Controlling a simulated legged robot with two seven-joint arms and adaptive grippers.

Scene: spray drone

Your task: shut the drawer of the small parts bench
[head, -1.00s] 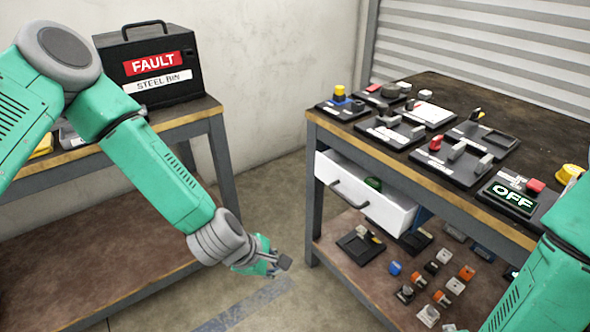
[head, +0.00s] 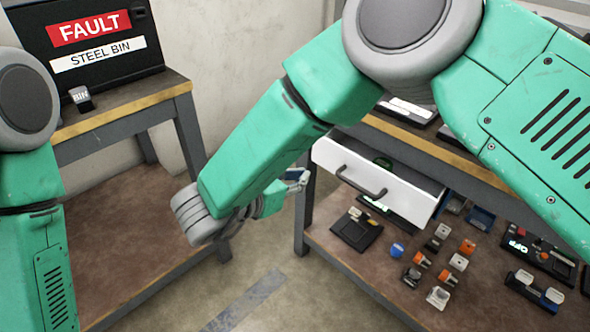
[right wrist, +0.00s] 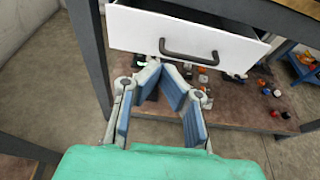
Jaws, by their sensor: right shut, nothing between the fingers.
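The white drawer (head: 331,157) of the small parts bench (head: 432,150) stands open, pulled out from under the worktop. Its dark bar handle (head: 358,184) is on the front; a dark green item lies inside. In the right wrist view the drawer front (right wrist: 230,48) and handle (right wrist: 188,54) lie just beyond the fingertips. My right gripper (head: 297,181) is shut and empty, left of the drawer front and apart from the handle; it also shows in the right wrist view (right wrist: 163,72). My left gripper is outside the picture; only its arm shows at the left.
The lower shelf (head: 335,262) holds several small parts and a black tray (head: 356,230). A second bench (head: 150,97) with a black steel bin (head: 120,60) stands left. Open floor (head: 265,270) lies between the benches. My right arm hides much of the worktop.

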